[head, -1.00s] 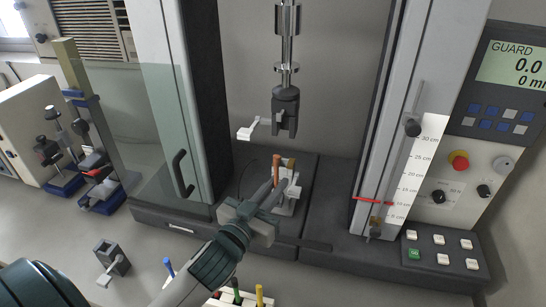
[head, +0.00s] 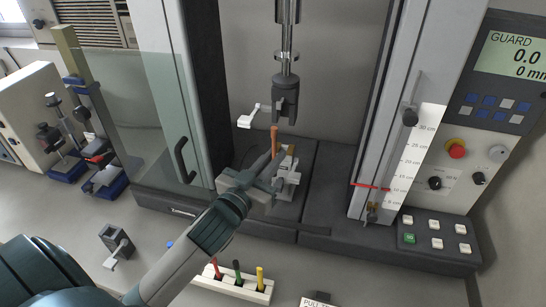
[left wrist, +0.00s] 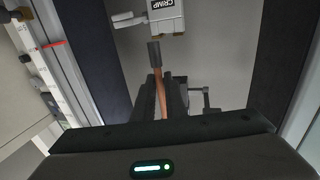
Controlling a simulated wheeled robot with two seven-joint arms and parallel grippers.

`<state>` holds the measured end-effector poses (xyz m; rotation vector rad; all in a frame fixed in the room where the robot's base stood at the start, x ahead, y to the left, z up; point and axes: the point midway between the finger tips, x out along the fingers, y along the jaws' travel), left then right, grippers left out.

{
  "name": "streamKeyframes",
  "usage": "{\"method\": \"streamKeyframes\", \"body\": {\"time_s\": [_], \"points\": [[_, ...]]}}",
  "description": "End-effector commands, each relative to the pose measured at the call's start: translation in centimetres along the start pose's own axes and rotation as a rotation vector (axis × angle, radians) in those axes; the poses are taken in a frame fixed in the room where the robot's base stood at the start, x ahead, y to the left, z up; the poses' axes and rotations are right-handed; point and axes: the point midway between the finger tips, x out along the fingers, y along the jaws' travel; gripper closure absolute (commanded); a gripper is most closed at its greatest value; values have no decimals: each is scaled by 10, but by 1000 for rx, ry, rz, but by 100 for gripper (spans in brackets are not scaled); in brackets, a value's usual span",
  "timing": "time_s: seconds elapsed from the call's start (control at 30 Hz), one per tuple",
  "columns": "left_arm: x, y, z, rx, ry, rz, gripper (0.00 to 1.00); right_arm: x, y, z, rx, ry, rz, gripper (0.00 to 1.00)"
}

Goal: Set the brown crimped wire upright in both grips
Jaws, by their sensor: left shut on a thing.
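My left gripper (head: 268,165) is shut on the brown crimped wire (head: 274,140) and holds it roughly upright, its top end standing above the fingers. In the left wrist view the wire (left wrist: 162,96) runs between the dark fingers and ends in a dark grey sleeve (left wrist: 154,54). The upper grip (head: 285,103) hangs above and right of the wire, apart from it in the picture. The lower grip (head: 288,185) stands on the machine base, partly hidden by my gripper. My right gripper is not in view.
A glass guard door (head: 135,115) stands left of the bay. A scale column (head: 408,165) and a button panel (head: 437,238) are on the right. A white rack (head: 232,288) with red, green and yellow handles stands in front. A loose clamp (head: 116,243) lies left.

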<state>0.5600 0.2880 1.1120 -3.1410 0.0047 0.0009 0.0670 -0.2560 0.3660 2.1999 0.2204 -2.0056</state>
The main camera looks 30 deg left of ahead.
Motion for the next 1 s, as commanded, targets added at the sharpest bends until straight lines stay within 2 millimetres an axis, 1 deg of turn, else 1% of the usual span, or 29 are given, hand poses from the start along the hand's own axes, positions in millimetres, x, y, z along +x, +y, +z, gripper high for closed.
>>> {"method": "streamKeyframes", "body": {"time_s": [1.0], "points": [[64, -17, -1, 0, 1, -1, 100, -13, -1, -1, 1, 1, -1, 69]]}}
